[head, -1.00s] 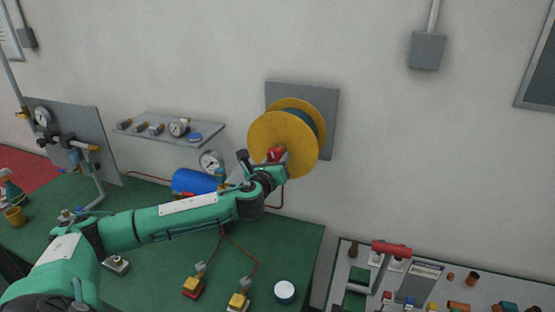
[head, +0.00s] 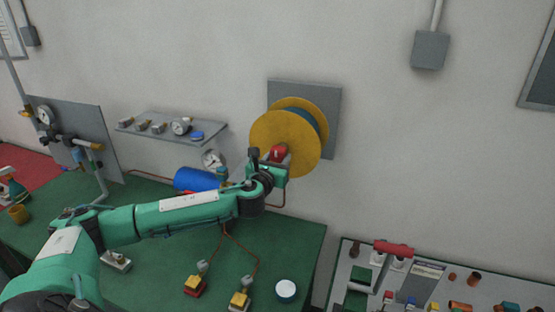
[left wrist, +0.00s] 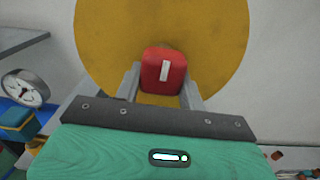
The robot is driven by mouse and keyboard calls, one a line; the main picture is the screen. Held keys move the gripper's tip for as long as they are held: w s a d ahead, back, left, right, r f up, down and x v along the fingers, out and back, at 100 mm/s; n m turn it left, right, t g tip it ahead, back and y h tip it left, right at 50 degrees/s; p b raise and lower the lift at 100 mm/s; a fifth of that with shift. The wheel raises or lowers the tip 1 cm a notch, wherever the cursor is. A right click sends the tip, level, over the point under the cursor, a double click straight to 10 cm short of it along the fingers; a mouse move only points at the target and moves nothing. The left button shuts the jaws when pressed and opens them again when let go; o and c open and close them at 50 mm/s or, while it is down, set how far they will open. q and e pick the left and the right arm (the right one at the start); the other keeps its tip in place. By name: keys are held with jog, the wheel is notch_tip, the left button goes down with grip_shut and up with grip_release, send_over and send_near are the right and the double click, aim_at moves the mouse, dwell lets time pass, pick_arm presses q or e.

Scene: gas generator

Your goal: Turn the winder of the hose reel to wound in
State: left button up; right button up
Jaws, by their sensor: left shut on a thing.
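The hose reel (head: 274,130) is a yellow drum with a dark blue hose wound between its flanges, on a grey plate on the wall. Its winder (head: 279,152) is a red knob low on the front flange. In the left wrist view the red winder (left wrist: 164,71) has a white mark and sits between the two grey fingers of my left gripper (left wrist: 162,88). My left gripper (head: 280,160) is shut on the winder, in front of the yellow flange. My right gripper is not in view.
A grey shelf (head: 170,137) with gauges and fittings is on the wall left of the reel. A blue cylinder (head: 195,180) and a gauge (head: 213,159) are behind my left forearm on the green bench (head: 285,250). A grey table with loose parts (head: 343,262) is at right.

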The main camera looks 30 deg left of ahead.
pick_arm(q)
jog(key=shift+f, duration=0.2)
jog(key=o, duration=1)
jog(key=shift+r, duration=0.1)
jog(key=shift+s, duration=0.15)
jog(key=shift+s+b, duration=0.25)
jog(key=shift+b, duration=0.05)
jog(key=b+v, duration=0.6)
jog(key=v, duration=0.7)
